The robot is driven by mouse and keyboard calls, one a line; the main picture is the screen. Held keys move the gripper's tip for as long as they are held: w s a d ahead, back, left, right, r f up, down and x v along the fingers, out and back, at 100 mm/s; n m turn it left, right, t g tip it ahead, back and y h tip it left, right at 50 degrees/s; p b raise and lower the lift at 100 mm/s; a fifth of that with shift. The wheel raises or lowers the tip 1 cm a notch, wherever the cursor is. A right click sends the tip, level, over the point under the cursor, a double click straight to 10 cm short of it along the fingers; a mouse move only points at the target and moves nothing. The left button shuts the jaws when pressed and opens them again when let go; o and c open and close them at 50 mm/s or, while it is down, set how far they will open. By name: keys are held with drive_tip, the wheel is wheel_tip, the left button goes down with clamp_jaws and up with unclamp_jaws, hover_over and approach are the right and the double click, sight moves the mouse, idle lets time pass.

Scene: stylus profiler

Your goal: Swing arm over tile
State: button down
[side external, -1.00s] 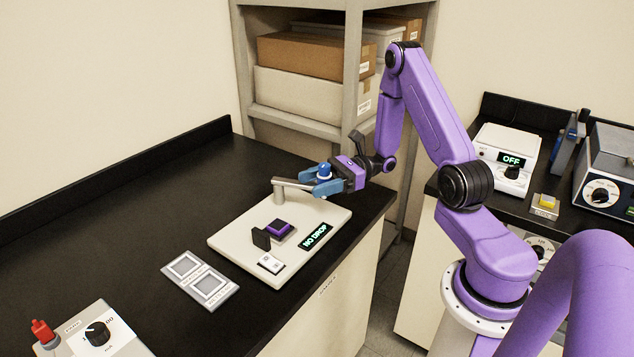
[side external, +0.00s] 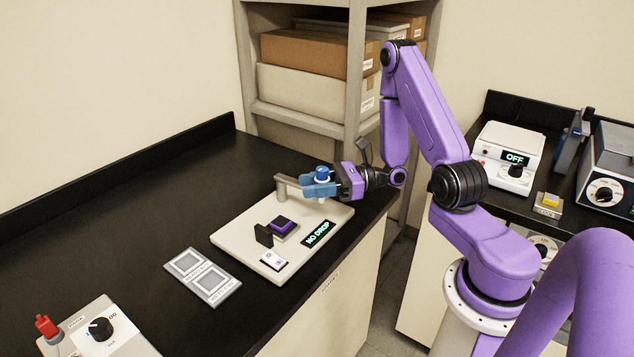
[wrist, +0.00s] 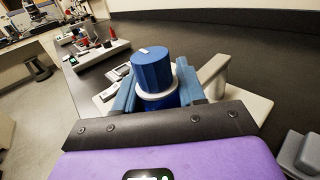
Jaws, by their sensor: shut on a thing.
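The profiler's white base (side external: 230,236) lies on the black bench. A grey post (side external: 281,190) at its back left carries a short arm with a blue-capped head (side external: 322,172). My gripper (side external: 318,187) has its blue fingers shut around this head. The wrist view shows the blue cap (wrist: 153,72) upright between my fingers (wrist: 158,88), with the grey post (wrist: 219,78) to the right. The purple tile (side external: 283,224) sits on a grey holder on the base, in front of and left of the head. The head is not over the tile in the side view.
A small black upright plate (side external: 263,235) stands beside the tile. A display (side external: 318,233) reads NO DROP, and a white switch (side external: 273,261) is at the front. A grey two-square tray (side external: 203,275) lies left of the base. Bench space behind is clear.

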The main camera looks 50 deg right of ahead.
drive_tip(key=shift+a, duration=0.1)
drive_tip(key=c, duration=0.7)
unclamp_jaws()
drive_tip(key=shift+c, duration=0.2)
drive_tip(key=shift+s, duration=0.1)
drive_tip(key=v, duration=1.7)
drive_tip(key=shift+s, duration=0.2)
